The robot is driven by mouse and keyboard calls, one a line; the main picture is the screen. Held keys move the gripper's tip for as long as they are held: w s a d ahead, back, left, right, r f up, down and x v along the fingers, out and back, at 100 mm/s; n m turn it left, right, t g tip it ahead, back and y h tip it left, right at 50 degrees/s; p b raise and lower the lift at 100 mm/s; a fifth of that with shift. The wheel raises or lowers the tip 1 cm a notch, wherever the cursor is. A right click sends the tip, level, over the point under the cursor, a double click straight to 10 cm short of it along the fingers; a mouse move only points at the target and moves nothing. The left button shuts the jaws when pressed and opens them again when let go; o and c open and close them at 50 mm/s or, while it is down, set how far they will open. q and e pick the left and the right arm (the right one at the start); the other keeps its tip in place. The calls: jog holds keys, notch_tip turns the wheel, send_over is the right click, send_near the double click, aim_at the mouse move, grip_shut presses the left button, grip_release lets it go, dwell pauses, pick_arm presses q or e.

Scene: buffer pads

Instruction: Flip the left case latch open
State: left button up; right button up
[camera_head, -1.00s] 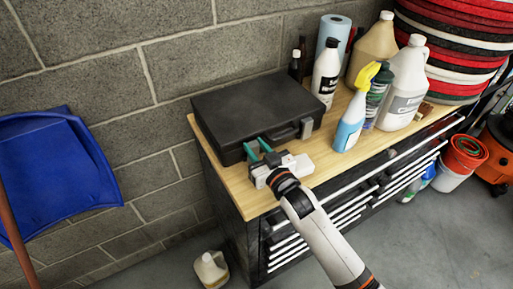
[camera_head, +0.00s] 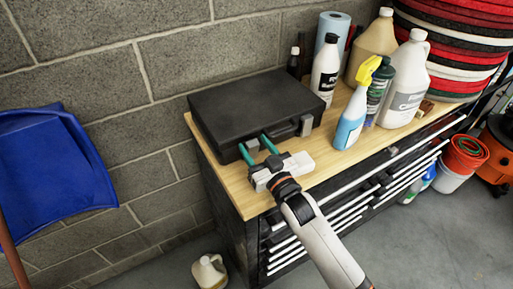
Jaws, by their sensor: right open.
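The black case (camera_head: 254,103) lies closed and flat on the wooden top of the drawer cabinet. A grey latch (camera_head: 306,125) shows near the right end of its front side, beside the handle (camera_head: 281,134). The left latch is not clear; it lies near my gripper's fingers. My right gripper (camera_head: 257,148) is at the left part of the case's front. Its two green fingers are apart, with nothing seen between them. The fingertips are at or very near the case front; I cannot tell if they touch. My left gripper is not in view.
A spray bottle (camera_head: 352,118), a white-labelled black-capped bottle (camera_head: 325,72) and jugs (camera_head: 405,85) stand right of the case. A blue paper roll (camera_head: 331,35) is behind. Stacked pads (camera_head: 455,50) rise at the right. The wood top (camera_head: 236,192) is bare at front left.

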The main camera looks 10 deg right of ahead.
jog(key=b+v, duration=0.2)
jog(key=v, duration=0.9)
jog(key=shift+f, duration=0.15)
jog(key=shift+s+d, duration=0.15)
jog(key=shift+s, duration=0.35)
